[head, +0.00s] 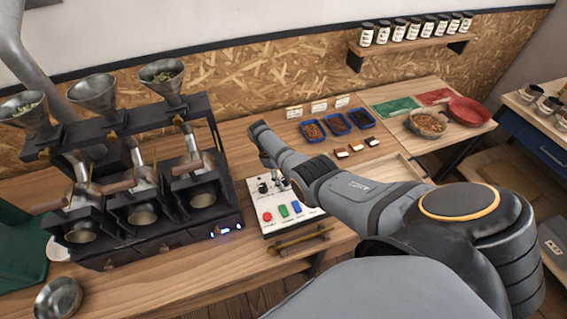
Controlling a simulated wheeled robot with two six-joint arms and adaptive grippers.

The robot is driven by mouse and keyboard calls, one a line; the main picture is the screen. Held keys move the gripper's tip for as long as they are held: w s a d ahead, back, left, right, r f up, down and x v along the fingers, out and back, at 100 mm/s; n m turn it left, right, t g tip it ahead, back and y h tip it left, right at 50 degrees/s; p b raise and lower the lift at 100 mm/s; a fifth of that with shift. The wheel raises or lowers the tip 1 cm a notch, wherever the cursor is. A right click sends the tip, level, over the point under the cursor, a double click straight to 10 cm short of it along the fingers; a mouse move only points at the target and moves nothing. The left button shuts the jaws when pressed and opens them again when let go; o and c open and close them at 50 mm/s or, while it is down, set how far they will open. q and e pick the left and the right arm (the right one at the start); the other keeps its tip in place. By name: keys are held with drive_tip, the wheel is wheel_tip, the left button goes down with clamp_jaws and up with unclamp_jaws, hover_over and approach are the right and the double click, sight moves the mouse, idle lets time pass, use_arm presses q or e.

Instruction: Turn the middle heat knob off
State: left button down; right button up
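The roasting machine (150,235) stands at left with three bays side by side. Small dark marks that look like knobs sit along its front edge, one near the middle (164,247); their settings are too small to read. A white control panel (270,228) lies to its right, with a black knob (262,187) at its upper left and red, green and blue buttons below. My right arm comes in from the right, and my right gripper (284,184) is low over the panel's upper part, mostly hidden by the arm. Its fingers do not show clearly. My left gripper is out of view.
Blue trays of beans (313,131) and small sample blocks lie behind my arm. A bowl (427,124) and a red dish (469,111) stand at back right. Jars line a wall shelf (425,43).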

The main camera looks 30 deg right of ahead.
drive_tip(key=shift+r, duration=0.1)
drive_tip(key=shift+w+r, duration=0.15)
drive_tip(key=shift+r, duration=0.1)
drive_tip(key=v, duration=1.1)
drive_tip(key=shift+r, duration=0.2)
drive_tip(key=shift+a, duration=0.1)
